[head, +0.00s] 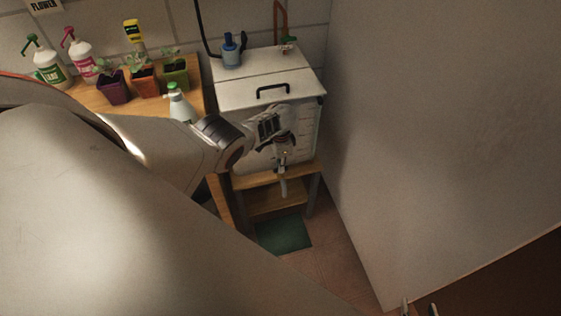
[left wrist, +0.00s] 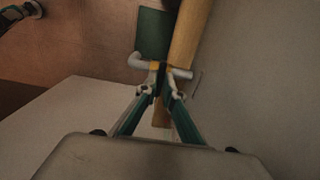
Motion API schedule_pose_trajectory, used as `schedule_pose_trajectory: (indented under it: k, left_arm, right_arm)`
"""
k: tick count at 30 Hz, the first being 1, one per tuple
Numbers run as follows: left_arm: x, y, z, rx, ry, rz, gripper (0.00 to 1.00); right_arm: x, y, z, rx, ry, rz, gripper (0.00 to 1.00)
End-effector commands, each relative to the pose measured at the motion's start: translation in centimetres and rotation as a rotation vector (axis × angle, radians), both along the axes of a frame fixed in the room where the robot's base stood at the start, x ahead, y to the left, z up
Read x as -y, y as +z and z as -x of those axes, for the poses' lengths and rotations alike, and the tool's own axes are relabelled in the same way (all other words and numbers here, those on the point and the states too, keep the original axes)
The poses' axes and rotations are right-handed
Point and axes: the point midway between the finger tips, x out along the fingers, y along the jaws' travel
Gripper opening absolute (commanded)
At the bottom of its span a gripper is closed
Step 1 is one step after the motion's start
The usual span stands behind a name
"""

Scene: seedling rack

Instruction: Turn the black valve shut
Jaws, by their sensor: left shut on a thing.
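The black valve (left wrist: 162,79) is a small dark handle on a pale grey outlet pipe (left wrist: 140,61) with a yellow collar. My left gripper (left wrist: 161,93) is shut on the handle, and its fingertips cover much of it. In the head view my left gripper (head: 282,145) is at the front of the white lidded tank (head: 253,94), and the pipe hangs below it. The handle itself is too small and covered to make out there. My right gripper (head: 419,309) shows only its fingertips at the bottom edge, apart and empty, far from the valve.
A wooden stand (head: 277,179) is below the tank, with a green mat (head: 284,234) on the floor. A large pale panel (head: 440,110) closes off the right side. Potted seedlings (head: 145,81) and bottles (head: 49,64) stand on the wooden bench (head: 196,92) at left.

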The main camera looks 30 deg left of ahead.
Motion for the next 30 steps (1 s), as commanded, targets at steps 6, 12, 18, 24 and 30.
schedule_pose_trajectory:
  k: [6, 12, 18, 24, 30]
  left_arm:
    - [0.23, 0.01, -0.08, 0.002, -0.022, 0.004, 0.00]
    - [0.25, 0.03, -0.10, 0.002, -0.023, 0.004, 0.00]
    - [0.24, 0.05, -0.11, 0.002, -0.022, 0.003, 0.24]
    - [0.14, 0.04, -0.08, 0.002, -0.021, 0.003, 0.24]
    - [0.10, 0.10, -0.07, 0.001, -0.021, 0.002, 0.24]
  right_arm:
    - [-0.02, -0.02, 0.00, 0.000, 0.000, 0.000, 0.40]
    - [-0.02, -0.10, 0.05, -0.002, 0.001, 0.000, 0.40]
    - [0.00, -0.26, 0.13, -0.005, 0.000, 0.001, 0.40]
    - [0.00, -0.30, 0.15, -0.006, 0.000, 0.001, 0.40]
    - [0.13, -0.25, 0.15, -0.005, 0.001, 0.004, 0.40]
